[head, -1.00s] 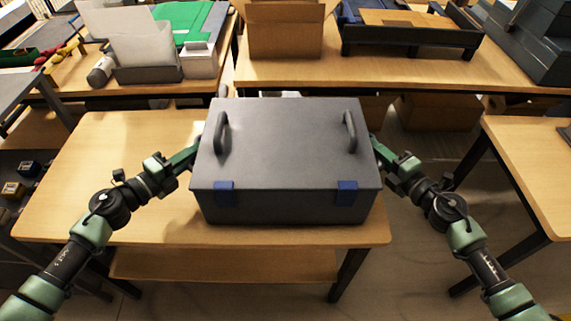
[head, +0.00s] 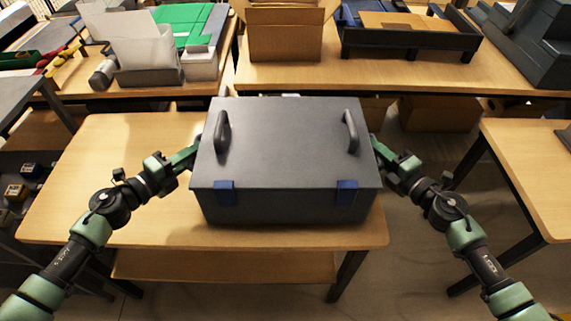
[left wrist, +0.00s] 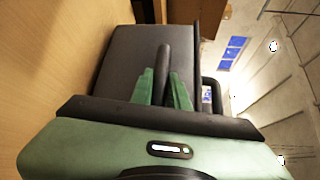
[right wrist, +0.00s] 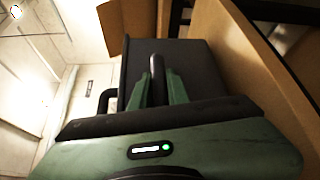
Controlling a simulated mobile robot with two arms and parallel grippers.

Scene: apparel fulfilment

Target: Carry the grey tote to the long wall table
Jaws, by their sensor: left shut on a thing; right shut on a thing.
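The grey tote (head: 285,150) is a closed box in the middle of the head view, level, with two handles on its lid and two blue latches on its front. My left gripper (head: 196,148) is shut on a dark handle at its left side; the left wrist view shows the fingers (left wrist: 162,82) around that handle. My right gripper (head: 379,150) is shut on the right-side handle, with its fingers (right wrist: 157,82) around it in the right wrist view. The tote is over a wooden table (head: 110,190); whether it touches the top is hidden.

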